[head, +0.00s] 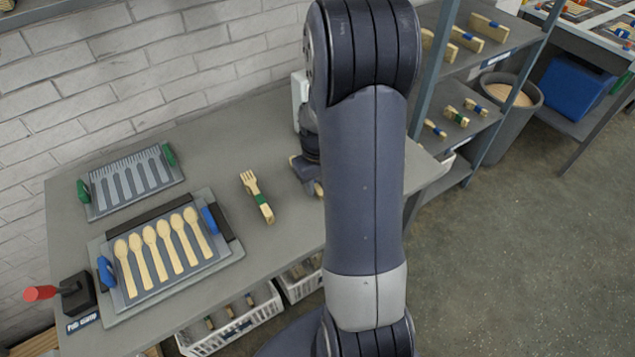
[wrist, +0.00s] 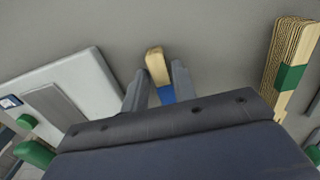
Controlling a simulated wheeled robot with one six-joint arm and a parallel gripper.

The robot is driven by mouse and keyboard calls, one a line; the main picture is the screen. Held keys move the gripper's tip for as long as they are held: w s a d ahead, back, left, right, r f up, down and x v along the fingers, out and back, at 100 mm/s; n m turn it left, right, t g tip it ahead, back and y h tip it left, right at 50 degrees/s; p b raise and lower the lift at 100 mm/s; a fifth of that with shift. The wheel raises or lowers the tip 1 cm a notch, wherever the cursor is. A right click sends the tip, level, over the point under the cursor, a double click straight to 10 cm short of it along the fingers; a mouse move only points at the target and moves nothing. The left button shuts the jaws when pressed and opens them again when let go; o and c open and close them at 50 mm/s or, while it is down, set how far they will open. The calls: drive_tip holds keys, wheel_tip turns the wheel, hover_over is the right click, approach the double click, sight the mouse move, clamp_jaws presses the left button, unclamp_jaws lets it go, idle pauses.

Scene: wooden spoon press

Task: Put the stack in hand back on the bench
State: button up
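In the wrist view, a pale wooden stack with a blue band (wrist: 155,66) sits between the two fingers of my gripper (wrist: 160,77), which appear closed against its sides. Its near part is hidden by the gripper body. In the head view, my gripper (head: 302,171) is over the right part of the grey bench (head: 215,160), mostly behind my arm. Only a small tan bit of the held stack (head: 318,189) shows there. I cannot tell whether the stack touches the bench.
A green-banded fork stack (head: 258,196) lies left of my gripper; it also shows in the wrist view (wrist: 290,76). Further left are a spoon press tray (head: 165,260) with blue handles and a slotted plate (head: 130,185) with green handles. Shelves (head: 470,70) stand right.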

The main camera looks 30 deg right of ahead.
drive_tip(key=shift+o, duration=1)
wheel_tip(320, 180, up, 12)
drive_tip(key=shift+r, duration=0.15)
wheel_tip(320, 180, down, 13)
drive_tip(key=shift+r, duration=0.1)
wheel_tip(320, 180, up, 3)
drive_tip(key=shift+r, duration=0.6)
drive_tip(key=shift+f, duration=0.1)
